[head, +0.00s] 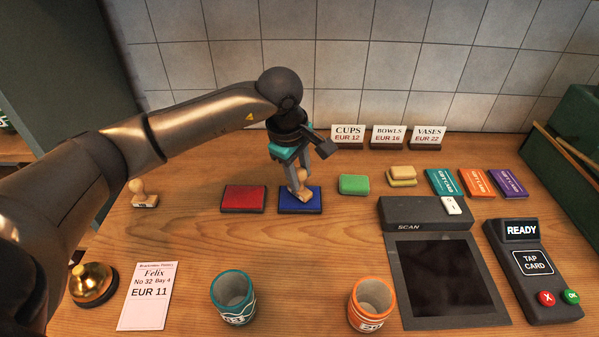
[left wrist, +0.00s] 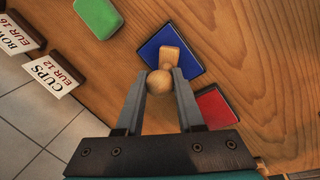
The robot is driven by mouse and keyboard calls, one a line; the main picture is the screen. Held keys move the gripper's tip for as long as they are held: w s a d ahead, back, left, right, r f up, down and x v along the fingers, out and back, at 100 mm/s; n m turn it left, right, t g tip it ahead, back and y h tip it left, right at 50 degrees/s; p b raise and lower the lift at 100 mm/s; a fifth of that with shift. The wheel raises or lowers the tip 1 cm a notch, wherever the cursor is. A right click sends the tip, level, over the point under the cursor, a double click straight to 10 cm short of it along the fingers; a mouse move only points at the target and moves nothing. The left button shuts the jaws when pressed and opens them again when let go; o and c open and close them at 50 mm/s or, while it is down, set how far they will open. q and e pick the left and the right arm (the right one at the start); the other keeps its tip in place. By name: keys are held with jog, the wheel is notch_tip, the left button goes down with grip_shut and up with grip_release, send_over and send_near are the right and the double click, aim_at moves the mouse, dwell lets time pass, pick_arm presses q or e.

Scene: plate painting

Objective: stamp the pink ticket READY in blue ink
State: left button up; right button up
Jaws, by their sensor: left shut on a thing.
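The pink ticket (head: 147,297) lies flat at the front left of the counter, printed Felix, No 32, Bay 4, EUR 11. My left gripper (head: 299,177) is shut on the round knob of a wooden stamp (head: 303,195). The stamp is at the blue ink pad (head: 312,207), slightly tilted in the head view; I cannot tell whether its face touches the ink. In the left wrist view the stamp's knob (left wrist: 159,83) is between the fingertips, with its block over the blue pad (left wrist: 189,67). A second wooden stamp (head: 143,196) stands at the left. My right gripper is out of view.
A red ink pad (head: 244,199) lies just left of the blue one, and a green block (head: 354,184) to its right. A brass bell (head: 92,284) is beside the ticket. Two cups, teal (head: 233,297) and orange (head: 371,304), stand in front. A card reader (head: 531,269) is at the right.

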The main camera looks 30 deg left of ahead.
pick_arm(q)
jog(key=shift+s+f+b, duration=0.1)
jog(key=shift+f+b, duration=0.3)
jog(key=shift+f, duration=0.1)
dwell(1.4)
jog(key=shift+w+p+v, duration=0.25)
jog(key=shift+p+v, duration=0.5)
jog(key=shift+v, duration=0.45)
jog(key=shift+w+p+v, duration=0.3)
jog(key=shift+p+v, duration=0.45)
jog(key=shift+v, duration=0.4)
jog(key=shift+w+p+v, duration=0.25)
jog(key=shift+p+v, duration=0.5)
jog(key=shift+v, duration=0.45)
jog(key=shift+w+r, duration=0.1)
jog(key=shift+r, duration=0.05)
jog(key=shift+d, duration=0.1)
